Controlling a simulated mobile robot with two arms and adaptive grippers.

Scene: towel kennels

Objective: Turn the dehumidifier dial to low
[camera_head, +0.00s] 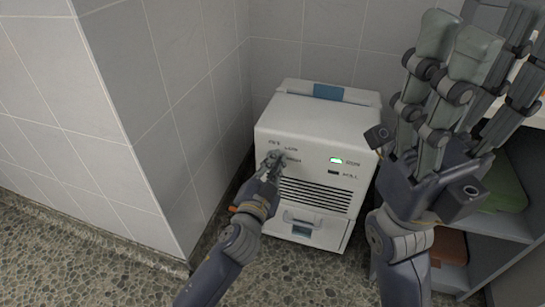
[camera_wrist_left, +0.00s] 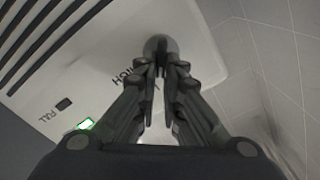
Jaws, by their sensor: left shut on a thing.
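The dehumidifier (camera_head: 310,125) is a white box in the corner, with a sloped front panel. Its dial (camera_wrist_left: 160,45) is a dark grey round knob at the panel's left, mostly hidden by my fingers in the head view. My left gripper (camera_head: 273,160) is shut on the dial; its fingertips (camera_wrist_left: 161,65) meet over the knob in the left wrist view. The word HIGH (camera_wrist_left: 123,75) is printed beside it. Other labels around the dial are too small to read surely. The dial's setting cannot be told. My right gripper (camera_head: 452,50) is raised at the right, empty, its fingers apart.
A green lamp (camera_head: 336,160) is lit on the panel, with a FULL mark below it. Vent slats (camera_head: 315,195) and a tank drawer (camera_head: 302,226) are underneath. A tiled wall (camera_head: 165,110) stands close on the left. Shelves (camera_head: 500,225) are at the right.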

